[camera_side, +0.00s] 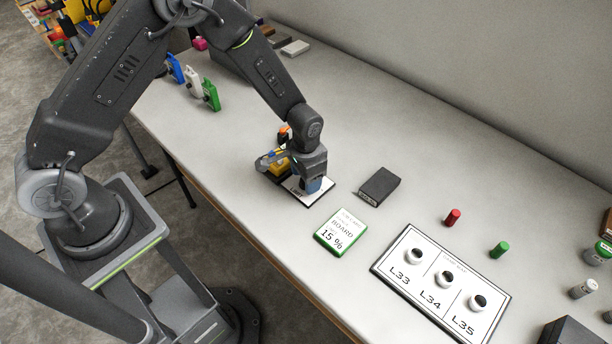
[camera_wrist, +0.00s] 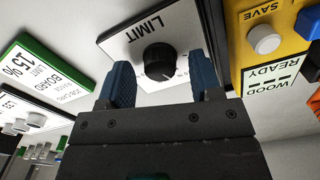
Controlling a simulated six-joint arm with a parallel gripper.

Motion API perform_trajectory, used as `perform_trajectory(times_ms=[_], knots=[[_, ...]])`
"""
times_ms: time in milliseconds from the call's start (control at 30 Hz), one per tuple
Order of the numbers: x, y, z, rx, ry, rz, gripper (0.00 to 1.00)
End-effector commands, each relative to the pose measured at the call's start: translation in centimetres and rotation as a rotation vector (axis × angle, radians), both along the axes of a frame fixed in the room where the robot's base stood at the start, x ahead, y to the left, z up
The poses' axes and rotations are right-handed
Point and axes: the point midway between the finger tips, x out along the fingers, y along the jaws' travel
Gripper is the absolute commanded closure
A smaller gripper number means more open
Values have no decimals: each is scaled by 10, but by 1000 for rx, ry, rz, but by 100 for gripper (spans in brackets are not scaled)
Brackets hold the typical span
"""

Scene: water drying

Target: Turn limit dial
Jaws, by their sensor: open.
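The limit dial (camera_wrist: 159,61) is a round black knob on a white plate marked LIMIT (camera_wrist: 145,27), seen in the wrist view. My gripper (camera_wrist: 163,84) has its two blue fingers apart, one on each side of the dial's near side, with nothing between them that I can see held. Whether the fingers touch the dial I cannot tell. In the side view my gripper (camera_side: 312,186) is low over the white plate (camera_side: 322,199), and it hides the dial there.
A yellow meter (camera_wrist: 262,40) with a SAVE button and a WOOD READY display stands right beside the plate. A green-edged card (camera_side: 341,232) reads BOARD 15 %. A dark block (camera_side: 379,186) and a panel marked L33, L34, L35 (camera_side: 405,238) lie farther right.

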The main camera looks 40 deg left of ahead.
Motion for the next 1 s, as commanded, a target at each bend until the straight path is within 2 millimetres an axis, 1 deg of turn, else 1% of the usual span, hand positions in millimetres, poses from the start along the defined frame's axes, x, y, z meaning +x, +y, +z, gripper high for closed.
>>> perform_trajectory(times_ms=[167,400,500,600,700,800,1000], knots=[[1,0,27,-1,-7,0,41],[1,0,81,-1,-6,0,41],[1,0,101,-1,-6,0,41],[1,0,117,-1,-4,0,41],[1,0,128,-1,-3,0,41],[0,0,133,-1,-2,0,41],[0,0,136,0,-1,0,41]])
